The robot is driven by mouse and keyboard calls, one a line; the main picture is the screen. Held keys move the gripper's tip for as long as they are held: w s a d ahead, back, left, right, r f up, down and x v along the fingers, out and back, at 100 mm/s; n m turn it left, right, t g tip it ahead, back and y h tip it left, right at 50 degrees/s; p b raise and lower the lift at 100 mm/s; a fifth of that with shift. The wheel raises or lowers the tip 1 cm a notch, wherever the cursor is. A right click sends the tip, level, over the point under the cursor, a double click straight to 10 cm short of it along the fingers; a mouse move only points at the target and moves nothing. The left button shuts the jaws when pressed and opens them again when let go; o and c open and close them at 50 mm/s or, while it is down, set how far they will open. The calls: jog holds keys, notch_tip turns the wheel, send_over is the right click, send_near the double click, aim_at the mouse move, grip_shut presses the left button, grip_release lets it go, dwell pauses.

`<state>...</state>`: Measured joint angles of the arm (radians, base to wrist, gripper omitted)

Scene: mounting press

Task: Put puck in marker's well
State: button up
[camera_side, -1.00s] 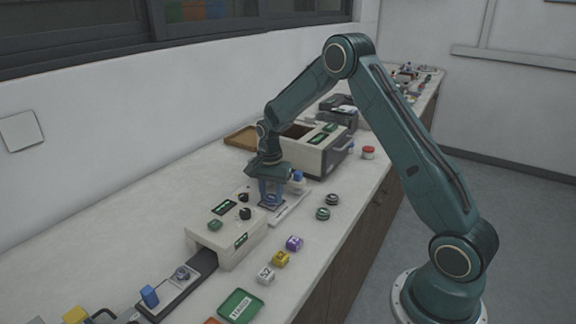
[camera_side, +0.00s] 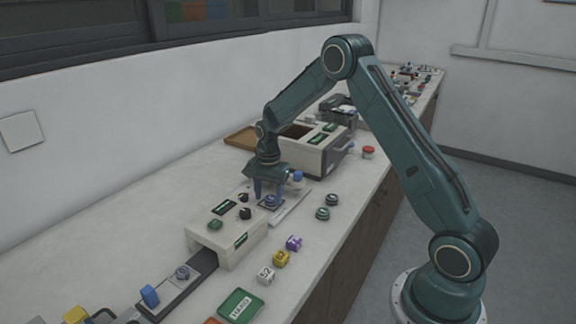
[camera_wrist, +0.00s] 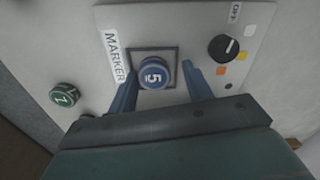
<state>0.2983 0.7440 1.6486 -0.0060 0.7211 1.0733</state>
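The blue puck (camera_wrist: 153,74), printed with a 5, sits in the square dark-rimmed well (camera_wrist: 141,49) of the marker. The MARKER label (camera_wrist: 114,57) is left of the well in the wrist view. My gripper (camera_wrist: 161,72) is open, with one finger on each side of the puck and a gap showing beside it. In the side view my gripper (camera_side: 269,193) is low over the marker (camera_side: 293,208), and the puck (camera_side: 271,201) shows between its fingers.
A cream machine (camera_side: 228,235) with knobs stands just in front. Two pucks (camera_side: 323,213) lie on the counter to the right, and small cubes (camera_side: 280,258) lie nearer. In the wrist view, a dial (camera_wrist: 224,48) is right of the well.

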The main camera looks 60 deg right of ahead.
aim_at(271, 198)
jog(key=shift+s+d+f+g, duration=0.2)
jog(key=shift+s+f+g, duration=0.1)
jog(key=shift+s+f, duration=0.3)
jog(key=shift+r, duration=0.4)
notch_tip(271, 198, up, 13)
jog(key=shift+w+f, duration=0.2)
jog(key=shift+w, duration=0.05)
jog(key=shift+a, duration=0.1)
